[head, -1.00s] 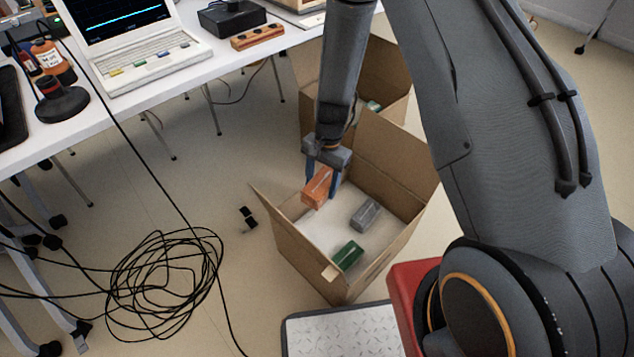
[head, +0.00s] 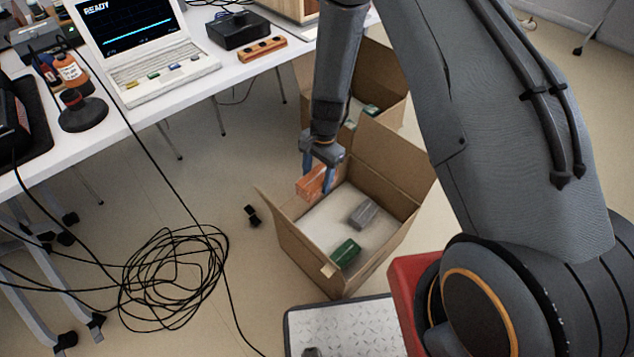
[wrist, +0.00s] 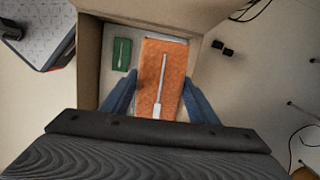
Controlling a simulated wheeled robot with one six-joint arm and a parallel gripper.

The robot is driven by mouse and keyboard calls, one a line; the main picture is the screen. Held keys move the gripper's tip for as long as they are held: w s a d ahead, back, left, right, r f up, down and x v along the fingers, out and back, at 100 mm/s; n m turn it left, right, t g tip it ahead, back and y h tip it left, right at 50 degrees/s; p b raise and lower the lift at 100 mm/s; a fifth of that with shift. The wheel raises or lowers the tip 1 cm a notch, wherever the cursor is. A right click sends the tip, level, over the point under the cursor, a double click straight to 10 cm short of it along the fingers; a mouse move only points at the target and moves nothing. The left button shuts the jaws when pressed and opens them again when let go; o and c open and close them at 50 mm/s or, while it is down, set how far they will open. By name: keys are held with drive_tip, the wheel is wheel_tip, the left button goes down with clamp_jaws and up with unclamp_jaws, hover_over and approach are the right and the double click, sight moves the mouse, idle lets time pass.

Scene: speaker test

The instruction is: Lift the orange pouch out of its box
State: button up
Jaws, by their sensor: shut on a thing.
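The orange pouch (head: 312,183) is between the two blue fingers of my gripper (head: 316,178), at the far left side of the open cardboard box (head: 378,259). My gripper is shut on it. The pouch appears raised near the height of the box's rim. In the wrist view the pouch (wrist: 163,72) lies lengthwise between the fingers (wrist: 160,102), with a pale strip on its face. A green pouch (head: 346,253) and a grey pouch (head: 362,213) lie on the pale floor of the box.
A second cardboard box (head: 381,75) stands behind. A white table (head: 190,88) with a laptop (head: 140,52) is at the upper left. A coil of black cable (head: 172,277) lies on the floor at left. A small black object (head: 252,215) lies beside the box.

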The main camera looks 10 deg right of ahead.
drive_tip(key=shift+r+p, duration=1.95)
drive_tip(key=shift+r, duration=2.3)
